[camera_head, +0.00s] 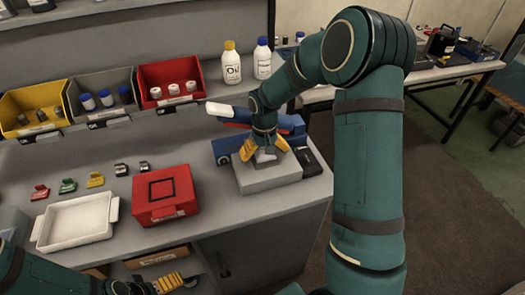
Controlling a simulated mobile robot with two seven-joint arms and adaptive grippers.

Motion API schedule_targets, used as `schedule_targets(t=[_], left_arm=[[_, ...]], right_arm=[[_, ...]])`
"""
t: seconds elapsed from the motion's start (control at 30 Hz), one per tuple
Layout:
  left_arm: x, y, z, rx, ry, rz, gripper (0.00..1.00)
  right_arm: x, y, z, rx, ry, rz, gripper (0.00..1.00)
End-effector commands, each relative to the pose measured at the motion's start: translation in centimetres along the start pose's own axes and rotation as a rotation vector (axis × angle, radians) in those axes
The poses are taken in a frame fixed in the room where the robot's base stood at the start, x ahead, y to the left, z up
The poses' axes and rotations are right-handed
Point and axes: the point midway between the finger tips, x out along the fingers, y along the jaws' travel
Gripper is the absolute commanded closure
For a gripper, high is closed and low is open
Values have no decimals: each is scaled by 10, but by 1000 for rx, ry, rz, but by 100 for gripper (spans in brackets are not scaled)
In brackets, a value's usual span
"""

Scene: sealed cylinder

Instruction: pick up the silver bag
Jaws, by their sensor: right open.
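A small silver-grey item, which looks like the silver bag (264,156), lies on top of a grey box (268,178) on the workbench. My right gripper (265,150) points down over it, with its yellow fingers apart, one on each side of the item. The gripper partly hides the item, and I cannot tell whether the fingers touch it. My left gripper (170,283) is at the bottom edge, low in front of the bench, with only its yellow fingers and part of its wrist showing. Its opening is unclear.
A red case (180,205) and a white tray (75,222) stand left of the grey box. Yellow, grey and red bins (172,83) line the back, with two bottles (232,65) beside them. A blue object (225,146) sits close behind my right gripper.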

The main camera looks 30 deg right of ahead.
Motion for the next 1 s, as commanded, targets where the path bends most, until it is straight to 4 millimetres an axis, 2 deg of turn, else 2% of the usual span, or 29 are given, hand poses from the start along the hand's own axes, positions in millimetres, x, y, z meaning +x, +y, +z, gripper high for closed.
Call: schedule_targets(t=[0.07, 0.2, 0.27, 0.67, 1.0], left_arm=[[0, 0, 0, 0, 0, 0, 0], [0, 0, 0, 0, 0, 0, 0], [0, 0, 0, 0, 0, 0, 0], [-1, 0, 0, 0, 1, 0, 0], [-12, 4, -6, -3, 12, -1, 0]], right_arm=[[0, 0, 0, 0, 0, 0, 4], [0, 0, 0, 0, 0, 0, 53], [0, 0, 0, 0, 0, 0, 71], [-2, 0, 0, 0, 0, 0, 72], [-18, 0, -2, 0, 1, -1, 72]])
